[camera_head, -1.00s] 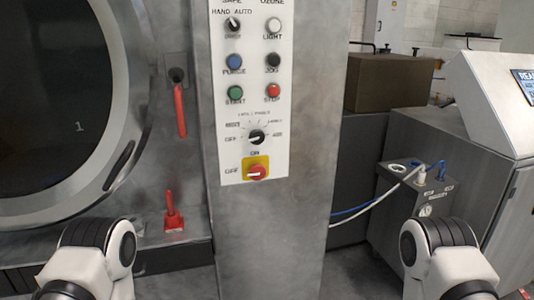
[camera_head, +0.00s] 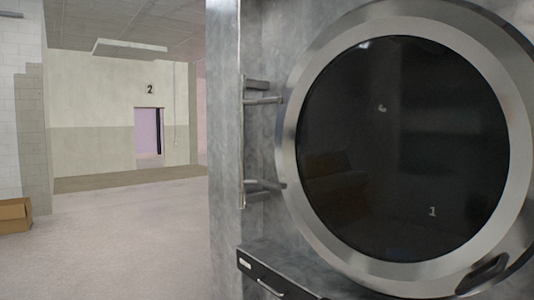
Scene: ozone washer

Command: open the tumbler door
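The tumbler door (camera_head: 300,185) is a large round door with a broad metal ring around dark glass, at the right of the head view. It looks closed against the grey metal machine front. Its hinge (camera_head: 262,187) is on the left side, with two arms reaching to the ring. A dark recessed handle (camera_head: 483,274) sits low on the right of the ring, near the picture's bottom edge. The ring's far right edge is partly cut off. Neither of my grippers shows in the head view.
A drawer-like black panel with a handle (camera_head: 270,289) juts out below the door. Open floor (camera_head: 125,225) lies to the left of the machine. A cardboard box (camera_head: 15,215) stands at the far left. A doorway (camera_head: 149,131) marked 2 is in the back wall.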

